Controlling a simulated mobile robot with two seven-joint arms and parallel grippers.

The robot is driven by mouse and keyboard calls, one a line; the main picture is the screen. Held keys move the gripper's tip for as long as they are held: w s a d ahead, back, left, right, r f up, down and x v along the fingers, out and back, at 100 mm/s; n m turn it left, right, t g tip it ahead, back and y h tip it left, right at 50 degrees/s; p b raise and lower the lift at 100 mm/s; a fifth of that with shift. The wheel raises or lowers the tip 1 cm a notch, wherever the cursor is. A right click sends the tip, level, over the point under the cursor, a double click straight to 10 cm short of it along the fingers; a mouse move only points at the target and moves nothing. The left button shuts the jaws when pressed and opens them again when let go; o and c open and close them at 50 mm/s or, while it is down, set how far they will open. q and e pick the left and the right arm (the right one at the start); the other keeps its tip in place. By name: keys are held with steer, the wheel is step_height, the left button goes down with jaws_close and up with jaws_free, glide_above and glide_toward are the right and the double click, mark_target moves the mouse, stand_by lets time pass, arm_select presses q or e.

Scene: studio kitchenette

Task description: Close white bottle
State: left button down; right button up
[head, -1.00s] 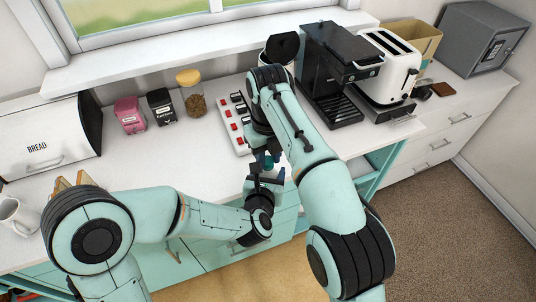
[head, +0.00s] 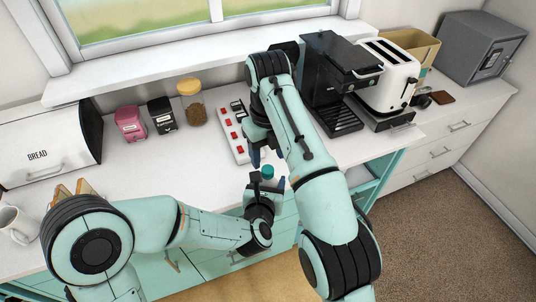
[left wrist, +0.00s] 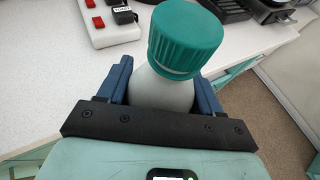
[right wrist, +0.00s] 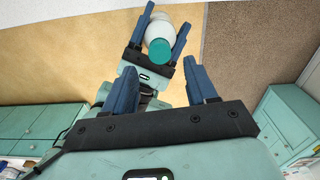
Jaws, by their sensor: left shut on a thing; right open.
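The white bottle (left wrist: 160,92) stands between the blue fingers of my left gripper (head: 266,184), which is shut on its body. Its teal cap (left wrist: 186,40) sits on top of the bottle; I cannot tell how tight it is. The cap also shows in the head view (head: 267,171), near the counter's front edge. My right gripper (right wrist: 163,88) is open and empty, its fingers apart from the cap. In the right wrist view the bottle (right wrist: 160,30) lies beyond those fingers, cap towards them. In the head view my right arm partly hides the right gripper.
A white panel with red switches (head: 230,135) lies on the counter (head: 150,175) behind the grippers. The black coffee machine (head: 335,75) and white toaster (head: 385,75) stand at the right. A jar (head: 193,103) and canisters stand at the back. The counter's middle left is clear.

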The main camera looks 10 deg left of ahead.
steer(key=o, duration=0.6)
steer(key=shift+c, duration=0.2)
